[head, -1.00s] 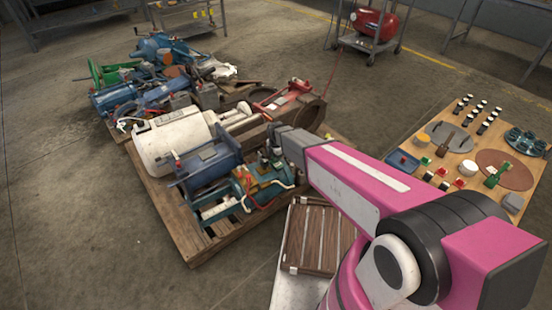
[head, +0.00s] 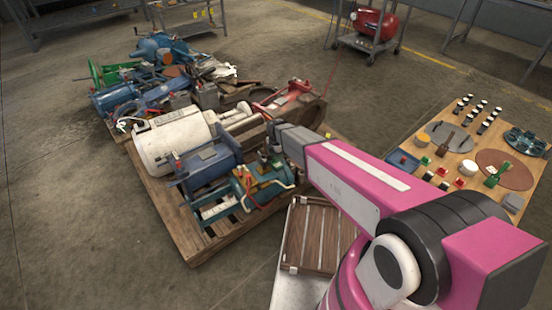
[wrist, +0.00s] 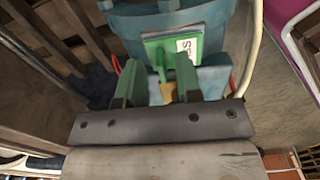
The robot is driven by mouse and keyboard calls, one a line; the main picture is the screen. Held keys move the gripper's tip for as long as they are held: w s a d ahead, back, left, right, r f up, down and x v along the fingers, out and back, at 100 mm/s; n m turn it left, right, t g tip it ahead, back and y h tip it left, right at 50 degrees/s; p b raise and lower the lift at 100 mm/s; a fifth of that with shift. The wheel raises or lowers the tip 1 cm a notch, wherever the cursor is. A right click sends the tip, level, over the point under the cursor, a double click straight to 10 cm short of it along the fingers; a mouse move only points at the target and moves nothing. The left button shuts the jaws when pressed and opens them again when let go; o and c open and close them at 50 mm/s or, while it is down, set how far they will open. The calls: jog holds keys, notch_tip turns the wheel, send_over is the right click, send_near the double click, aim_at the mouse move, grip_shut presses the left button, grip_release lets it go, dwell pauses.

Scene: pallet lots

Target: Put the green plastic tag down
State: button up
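The green plastic tag (wrist: 172,47) shows in the wrist view, with a white label bearing dark marks. It appears to lie against the teal motor (wrist: 218,15), just beyond my fingertips. My gripper (wrist: 162,68) has its two greenish fingers standing apart, with a gap between them. The right fingertip overlaps the tag's lower edge in the picture; I cannot tell whether it touches. In the head view my arm reaches to the teal motor (head: 262,181) at the pallet's front right. I cannot make out the tag there.
The wooden pallet (head: 190,236) carries a white motor (head: 168,141) and a blue motor (head: 208,166) close by. A brown slatted case (head: 318,237) stands in front. A wooden board (head: 405,142) with small parts is at right. Floor at left is clear.

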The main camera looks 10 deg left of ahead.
notch_tip(320, 180, up, 10)
jog(key=s+d+r+m, duration=0.3)
jog(key=d+m, duration=0.6)
jog(key=d, duration=0.3)
jog(key=s+d+r+m, duration=0.4)
jog(key=d+m, duration=0.5)
jog(key=d, duration=0.3)
jog(key=s+d+r+m, duration=0.3)
jog(key=s+d+m, duration=0.2)
jog(key=d+m, duration=0.4)
jog(key=d, duration=0.4)
jog(key=shift+s+r, duration=0.3)
